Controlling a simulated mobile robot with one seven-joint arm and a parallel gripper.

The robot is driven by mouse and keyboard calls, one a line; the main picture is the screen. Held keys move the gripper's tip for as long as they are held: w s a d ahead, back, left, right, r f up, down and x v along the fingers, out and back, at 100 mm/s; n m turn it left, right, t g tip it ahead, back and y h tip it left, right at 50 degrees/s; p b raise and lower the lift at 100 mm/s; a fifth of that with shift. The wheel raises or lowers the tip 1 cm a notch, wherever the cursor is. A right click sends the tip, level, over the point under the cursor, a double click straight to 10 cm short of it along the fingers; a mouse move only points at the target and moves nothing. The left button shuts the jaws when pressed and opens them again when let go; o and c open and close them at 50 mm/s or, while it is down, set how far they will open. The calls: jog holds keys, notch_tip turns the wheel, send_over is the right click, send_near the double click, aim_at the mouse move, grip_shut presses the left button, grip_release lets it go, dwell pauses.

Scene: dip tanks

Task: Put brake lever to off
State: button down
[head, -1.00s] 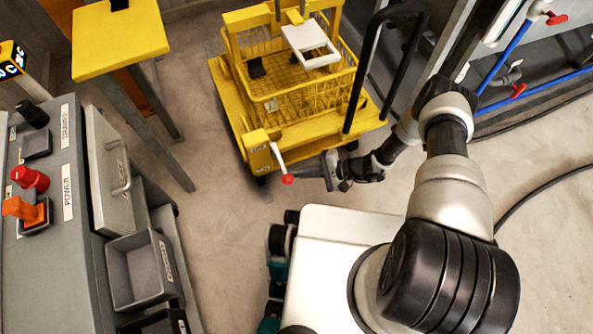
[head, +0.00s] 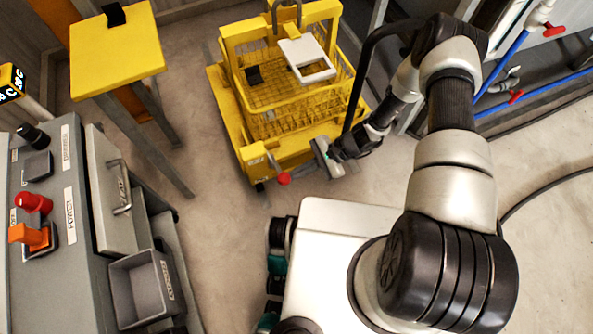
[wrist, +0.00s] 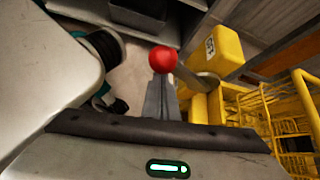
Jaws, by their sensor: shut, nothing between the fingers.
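The brake lever has a red ball knob (head: 284,178) and sits on a yellow box (head: 254,158) at the near corner of the yellow cart. In the wrist view its red knob (wrist: 162,59) is just beyond my fingertips, with the metal shaft (wrist: 190,76) running right to a round pivot on the yellow box (wrist: 220,50). A small label on the box is too small to read. My gripper (head: 305,170) is right beside the knob. In the wrist view my gripper (wrist: 160,82) is shut and empty; I cannot tell whether it touches the lever.
A grey control cabinet (head: 88,240) and a yellow-topped stand (head: 117,50) are on the left.

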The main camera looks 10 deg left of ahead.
jog(key=shift+w+a+r, duration=0.1)
jog(key=shift+a+r, duration=0.05)
jog(key=shift+r, duration=0.5)
jog(key=w+d+r+b, duration=0.1)
jog(key=w+d+r, duration=0.1)
jog(key=w+d, duration=0.3)
jog(key=d, duration=0.3)
jog(key=shift+b, duration=0.35)
dwell(0.6)
